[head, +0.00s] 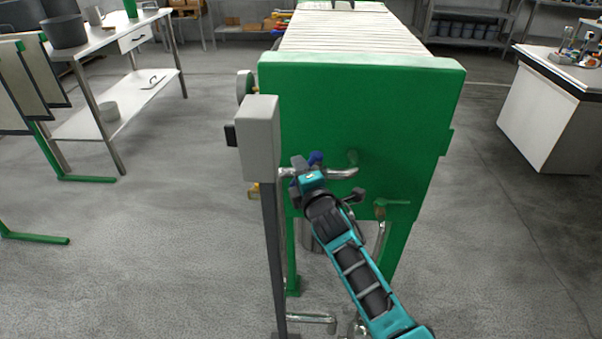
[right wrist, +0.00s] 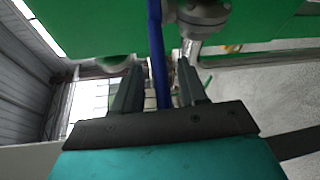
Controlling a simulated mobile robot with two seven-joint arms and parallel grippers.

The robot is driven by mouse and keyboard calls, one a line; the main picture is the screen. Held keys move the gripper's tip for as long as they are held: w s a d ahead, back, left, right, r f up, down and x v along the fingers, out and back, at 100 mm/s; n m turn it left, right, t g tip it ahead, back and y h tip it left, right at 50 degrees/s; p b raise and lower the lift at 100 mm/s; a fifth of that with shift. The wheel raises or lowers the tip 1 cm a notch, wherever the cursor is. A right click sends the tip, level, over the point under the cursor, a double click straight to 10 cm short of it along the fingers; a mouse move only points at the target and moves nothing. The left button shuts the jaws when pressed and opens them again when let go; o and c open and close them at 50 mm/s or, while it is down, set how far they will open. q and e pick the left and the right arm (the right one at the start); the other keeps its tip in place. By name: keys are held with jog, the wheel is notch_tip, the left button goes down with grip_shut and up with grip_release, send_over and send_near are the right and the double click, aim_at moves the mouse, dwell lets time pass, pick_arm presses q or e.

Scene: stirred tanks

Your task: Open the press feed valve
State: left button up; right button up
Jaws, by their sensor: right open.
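The feed valve's blue handle (head: 316,158) shows in the head view at the end face of the green press (head: 360,100), mostly hidden behind my right gripper (head: 304,171). In the right wrist view the blue handle (right wrist: 156,50) is a long bar running up the picture, between the open fingers of my right gripper (right wrist: 160,78). The fingers are apart, and I cannot tell whether either touches the bar. A grey metal flange (right wrist: 204,16) is just right of the bar. My left gripper is in neither view.
A grey box (head: 260,137) on a post stands close left of my right gripper. Pipes (head: 343,173) run along the press end. A green-handled valve (head: 390,203) is to the right.

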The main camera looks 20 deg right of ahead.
pick_arm(q)
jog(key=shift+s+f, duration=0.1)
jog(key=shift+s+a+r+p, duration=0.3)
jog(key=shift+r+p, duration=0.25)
jog(key=shift+p, duration=0.4)
pick_arm(e)
jog(key=s+r, duration=0.1)
jog(key=s, duration=1.1)
jog(key=shift+s+d+r, duration=0.2)
jog(key=shift+s+r, duration=0.15)
jog(key=shift+s, duration=0.05)
